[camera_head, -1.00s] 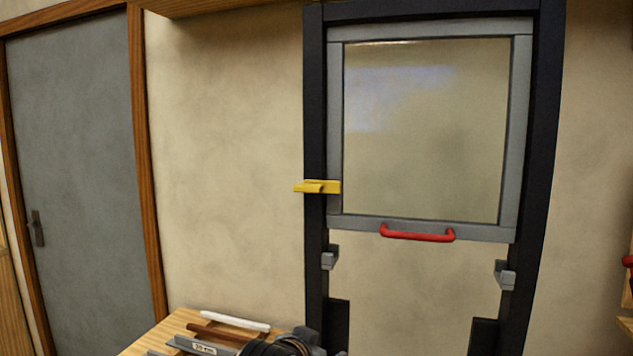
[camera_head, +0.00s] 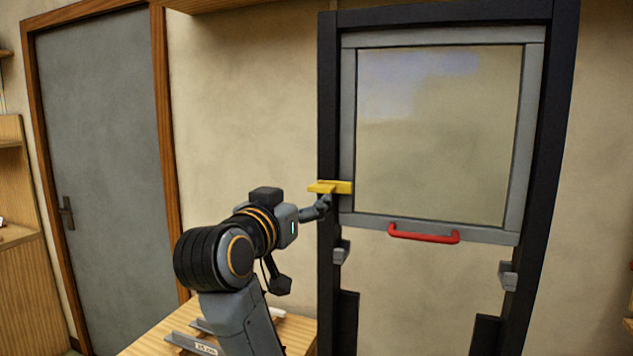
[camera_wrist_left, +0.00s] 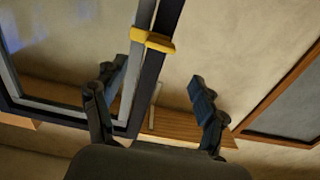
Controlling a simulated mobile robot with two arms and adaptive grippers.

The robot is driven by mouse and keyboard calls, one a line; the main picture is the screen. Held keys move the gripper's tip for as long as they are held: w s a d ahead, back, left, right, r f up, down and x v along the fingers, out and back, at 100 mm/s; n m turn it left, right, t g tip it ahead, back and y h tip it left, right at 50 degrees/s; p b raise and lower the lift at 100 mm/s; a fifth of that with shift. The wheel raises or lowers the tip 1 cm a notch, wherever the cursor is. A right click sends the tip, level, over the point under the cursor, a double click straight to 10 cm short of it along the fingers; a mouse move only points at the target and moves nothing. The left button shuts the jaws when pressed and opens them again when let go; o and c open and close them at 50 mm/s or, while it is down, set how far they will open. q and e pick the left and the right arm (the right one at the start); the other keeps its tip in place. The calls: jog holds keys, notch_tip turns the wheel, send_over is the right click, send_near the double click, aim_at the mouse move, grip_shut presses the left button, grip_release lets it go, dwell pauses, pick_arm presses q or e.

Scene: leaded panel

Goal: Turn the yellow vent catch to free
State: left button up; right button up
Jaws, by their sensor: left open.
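The yellow vent catch (camera_head: 330,187) lies level across the left side of the dark frame and the grey sash edge. It also shows in the left wrist view (camera_wrist_left: 153,40), beyond the fingers. My left gripper (camera_head: 322,205) is just below the catch in the head view, and its tips overlap the frame post there. Whether a finger touches the catch I cannot tell. My right gripper is not in view.
The grey sash (camera_head: 445,36) with its red handle (camera_head: 423,234) sits in the dark frame (camera_head: 328,100). Grey brackets (camera_head: 341,252) stick out below it. A wooden bench (camera_head: 150,342) with metal strips is below. A grey door (camera_head: 95,150) is at left.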

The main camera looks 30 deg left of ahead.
aim_at(318, 188)
pick_arm(q)
jog(key=p+x, duration=0.1)
jog(key=x, duration=0.6)
jog(key=shift+d+p, duration=0.1)
jog(key=shift+p, duration=0.3)
jog(key=shift+w, duration=0.65)
jog(key=shift+c, duration=0.2)
jog(key=c, duration=1.1)
